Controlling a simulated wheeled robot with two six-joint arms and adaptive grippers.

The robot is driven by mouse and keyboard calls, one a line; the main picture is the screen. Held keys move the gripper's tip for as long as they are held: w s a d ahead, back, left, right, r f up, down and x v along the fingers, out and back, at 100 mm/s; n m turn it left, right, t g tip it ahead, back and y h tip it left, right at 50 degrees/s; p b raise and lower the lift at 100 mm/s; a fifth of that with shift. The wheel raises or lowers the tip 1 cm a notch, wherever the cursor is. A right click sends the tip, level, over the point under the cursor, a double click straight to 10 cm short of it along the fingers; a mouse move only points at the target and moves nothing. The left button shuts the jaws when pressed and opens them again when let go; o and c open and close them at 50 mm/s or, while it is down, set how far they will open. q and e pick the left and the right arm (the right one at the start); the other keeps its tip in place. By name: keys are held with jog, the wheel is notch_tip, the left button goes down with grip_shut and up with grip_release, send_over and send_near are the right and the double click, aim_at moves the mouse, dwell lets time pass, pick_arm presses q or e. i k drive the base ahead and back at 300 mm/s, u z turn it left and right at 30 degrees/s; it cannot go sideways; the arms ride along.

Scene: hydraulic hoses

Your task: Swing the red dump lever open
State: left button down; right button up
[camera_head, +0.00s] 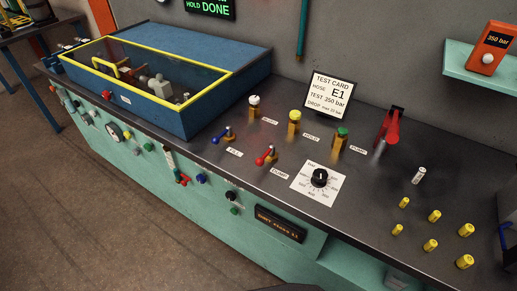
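The red dump lever (265,157) sits on the grey bench top, left of the white dial card. Its red handle points down and to the left from a brass-coloured valve body (272,151). A small white label (279,172) that seems to read DUMP lies in front of it. A similar blue lever (222,135) stands to its left, with its own label (234,152). Neither of my grippers shows in the head view, and nothing touches the red lever.
A blue test box (190,122) with a yellow-framed clear lid stands at the left. Brass posts with white, yellow (294,121) and green caps stand behind the levers. A black knob (320,177) is to the right. Several yellow fittings (434,215) stand far right. A wall sign (208,9) reads HOLD DONE.

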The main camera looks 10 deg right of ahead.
aim_at(260, 162)
jog(key=u, duration=0.55)
jog(key=k, duration=1.25)
jog(key=u, duration=0.85)
jog(key=i, duration=1.45)
jog(key=z, duration=0.95)
